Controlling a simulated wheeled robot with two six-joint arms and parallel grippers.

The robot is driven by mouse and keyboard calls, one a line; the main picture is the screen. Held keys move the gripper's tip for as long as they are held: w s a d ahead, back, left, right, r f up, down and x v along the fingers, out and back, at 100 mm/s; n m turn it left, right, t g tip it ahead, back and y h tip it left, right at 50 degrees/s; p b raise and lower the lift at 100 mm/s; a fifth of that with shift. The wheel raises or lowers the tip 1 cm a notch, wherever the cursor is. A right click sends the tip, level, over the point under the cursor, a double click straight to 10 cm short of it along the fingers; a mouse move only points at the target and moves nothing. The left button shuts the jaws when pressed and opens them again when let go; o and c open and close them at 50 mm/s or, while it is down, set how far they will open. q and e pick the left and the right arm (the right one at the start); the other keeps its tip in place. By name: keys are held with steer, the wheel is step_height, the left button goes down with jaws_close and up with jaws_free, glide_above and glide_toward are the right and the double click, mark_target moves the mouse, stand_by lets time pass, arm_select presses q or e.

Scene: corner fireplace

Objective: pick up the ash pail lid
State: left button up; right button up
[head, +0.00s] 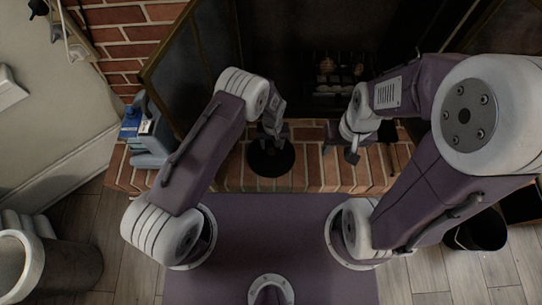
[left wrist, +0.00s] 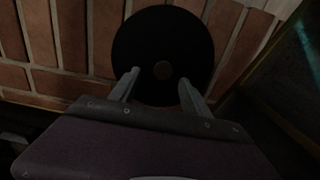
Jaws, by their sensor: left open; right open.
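The ash pail lid (head: 270,163) is a round black disc lying on the brick hearth, partly hidden by my left gripper (head: 272,137) above it. In the left wrist view the lid (left wrist: 163,35) is a dark disc with a small brownish round spot at its middle, likely its knob. My left gripper (left wrist: 158,84) is open there, its fingers reaching over the disc on either side of the spot. I cannot tell whether they touch it. My right gripper (head: 348,149) is open and empty above the hearth, right of the lid.
A black pail (head: 480,232) stands on the wood floor at the right. A blue and grey item (head: 147,135) stands on the hearth's left end. The dark firebox (head: 310,40) is behind the hearth. A grey cylindrical bin (head: 70,268) stands at the lower left.

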mark_target(271, 150)
arm_select(q)
steer(key=f+b, duration=0.1)
steer(key=f, duration=0.1)
steer(key=f+b, duration=0.2)
steer(key=f, duration=0.1)
steer(key=shift+s+a+f, duration=0.15)
steer(key=shift+a+f, duration=0.1)
steer(key=shift+f, duration=0.05)
steer(key=shift+r, duration=0.1)
jaws_close()
